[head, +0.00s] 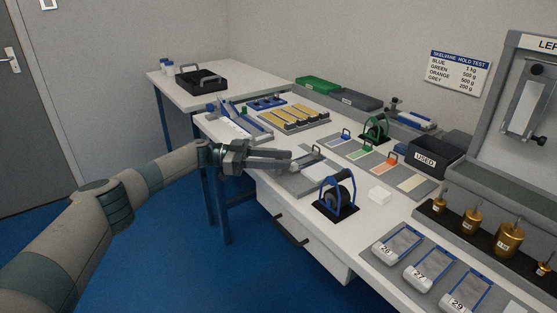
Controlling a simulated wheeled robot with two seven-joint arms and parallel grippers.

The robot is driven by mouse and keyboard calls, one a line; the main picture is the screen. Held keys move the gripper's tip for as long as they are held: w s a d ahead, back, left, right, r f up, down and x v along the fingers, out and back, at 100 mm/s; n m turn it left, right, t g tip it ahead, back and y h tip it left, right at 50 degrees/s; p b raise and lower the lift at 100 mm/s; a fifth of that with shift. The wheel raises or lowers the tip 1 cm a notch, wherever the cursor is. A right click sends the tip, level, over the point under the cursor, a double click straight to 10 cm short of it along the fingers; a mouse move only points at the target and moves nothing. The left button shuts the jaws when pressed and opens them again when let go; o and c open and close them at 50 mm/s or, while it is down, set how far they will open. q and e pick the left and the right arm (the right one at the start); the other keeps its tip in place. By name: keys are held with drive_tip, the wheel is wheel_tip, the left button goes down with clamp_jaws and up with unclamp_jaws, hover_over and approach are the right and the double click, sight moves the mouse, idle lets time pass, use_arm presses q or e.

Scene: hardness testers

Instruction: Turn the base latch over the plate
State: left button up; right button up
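My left gripper (291,162) reaches in from the left over the front edge of the table. Its fingers point right and lie over the left part of a flat grey base (318,178). A pale plate-like surface and a small dark handle-like piece (311,153) show at this base beside the fingertips. I cannot tell for sure which part is the latch, as the fingers hide part of the base. The fingers are seen nearly edge-on, so their opening and any contact are unclear. My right gripper is out of view.
A blue-framed device (337,195) stands close to the right of the base, and a green-framed one (375,128) behind. A mat with coloured strips (378,161) lies to the right. A tray with yellow bars (293,117) lies behind. A white block (379,195) is nearby.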

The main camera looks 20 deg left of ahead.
use_arm(q)
drive_tip(key=shift+a, duration=0.2)
